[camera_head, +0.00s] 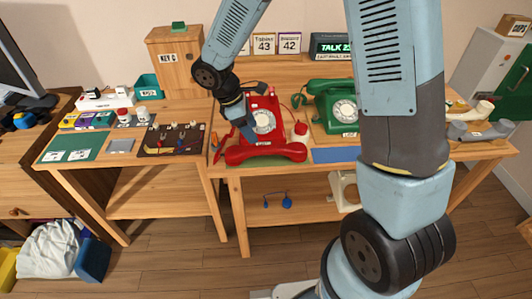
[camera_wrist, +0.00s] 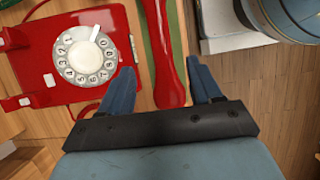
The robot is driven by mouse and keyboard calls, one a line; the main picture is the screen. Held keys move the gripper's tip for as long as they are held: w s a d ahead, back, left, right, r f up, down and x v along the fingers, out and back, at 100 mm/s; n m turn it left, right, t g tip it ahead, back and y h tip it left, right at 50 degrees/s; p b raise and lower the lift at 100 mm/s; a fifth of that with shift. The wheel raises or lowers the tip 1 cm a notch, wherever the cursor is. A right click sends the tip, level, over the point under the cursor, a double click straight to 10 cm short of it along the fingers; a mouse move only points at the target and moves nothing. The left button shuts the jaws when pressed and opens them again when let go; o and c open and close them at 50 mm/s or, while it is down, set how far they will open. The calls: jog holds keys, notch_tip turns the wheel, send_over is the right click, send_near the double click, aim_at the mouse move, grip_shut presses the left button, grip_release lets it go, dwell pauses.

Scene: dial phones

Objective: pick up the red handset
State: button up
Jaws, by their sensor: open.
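The red handset (camera_head: 265,152) lies off its cradle along the front of the red dial phone (camera_head: 264,122). In the wrist view the handset (camera_wrist: 167,60) runs up and down the picture, with the phone body (camera_wrist: 70,65) and its white dial to its left. My gripper (camera_head: 246,132) is over the left part of the phone in the head view. In the wrist view my gripper (camera_wrist: 163,66) is open, with one blue finger on each side of the handset. Whether the fingers touch it or hang above it is hard to tell.
A green dial phone (camera_head: 337,106) stands to the right on the same table. A blue mat (camera_head: 335,155) and a small red round object (camera_head: 301,129) are near the handset's right end. A dark board (camera_head: 172,139) with cables lies to the left.

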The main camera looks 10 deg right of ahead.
aim_at(266, 147)
jog(key=x, duration=0.4)
jog(key=shift+d+f, duration=0.15)
jog(key=shift+f, duration=0.2)
jog(key=shift+d+x, duration=0.2)
jog(key=shift+x, duration=1.15)
jog(key=shift+d+x, duration=0.25)
jog(key=shift+x, duration=1.05)
jog(key=shift+r, duration=0.2)
grip_shut()
